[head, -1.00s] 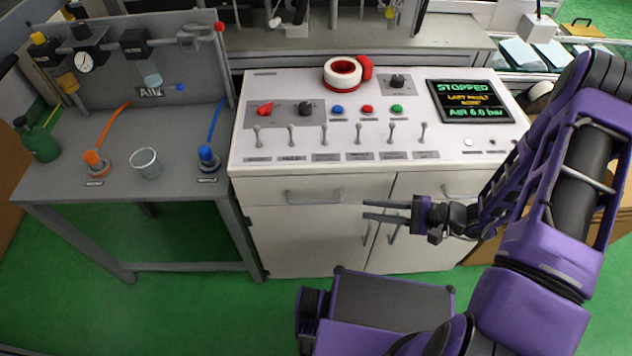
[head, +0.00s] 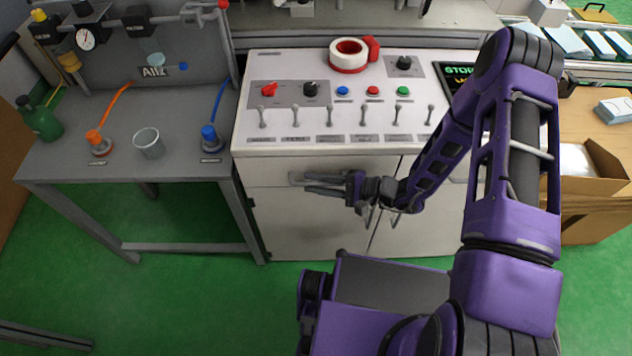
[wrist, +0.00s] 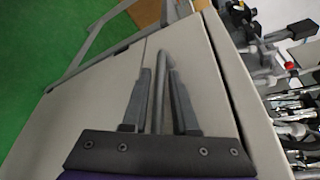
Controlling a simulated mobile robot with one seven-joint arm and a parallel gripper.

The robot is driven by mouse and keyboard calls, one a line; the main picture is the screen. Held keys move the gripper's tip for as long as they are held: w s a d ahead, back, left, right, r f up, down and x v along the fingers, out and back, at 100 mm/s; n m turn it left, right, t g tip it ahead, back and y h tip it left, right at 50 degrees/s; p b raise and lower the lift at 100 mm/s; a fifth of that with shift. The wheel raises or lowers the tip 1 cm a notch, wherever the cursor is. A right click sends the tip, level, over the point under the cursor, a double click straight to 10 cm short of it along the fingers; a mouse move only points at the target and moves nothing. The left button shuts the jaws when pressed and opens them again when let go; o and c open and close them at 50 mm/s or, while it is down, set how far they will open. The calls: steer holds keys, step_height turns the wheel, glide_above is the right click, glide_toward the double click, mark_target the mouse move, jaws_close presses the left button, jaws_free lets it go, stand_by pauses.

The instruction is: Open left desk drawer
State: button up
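The left desk drawer (head: 265,172) is the upper left front of the white control desk, and it looks closed. Its grey bar handle (wrist: 158,95) shows in the wrist view between the two fingers of my gripper (wrist: 159,72). The fingers are apart, one on each side of the bar, with a small gap visible on each side. In the head view my gripper (head: 308,183) is in front of the drawer and hides much of the handle.
The desk top (head: 262,72) carries several switches, buttons and a red-and-white ring (head: 349,62). A grey bench (head: 70,175) with a cup stands to the left. Green floor is clear below. A cardboard box (head: 590,190) is at right.

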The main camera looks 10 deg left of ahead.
jaws_close()
stand_by(1.4)
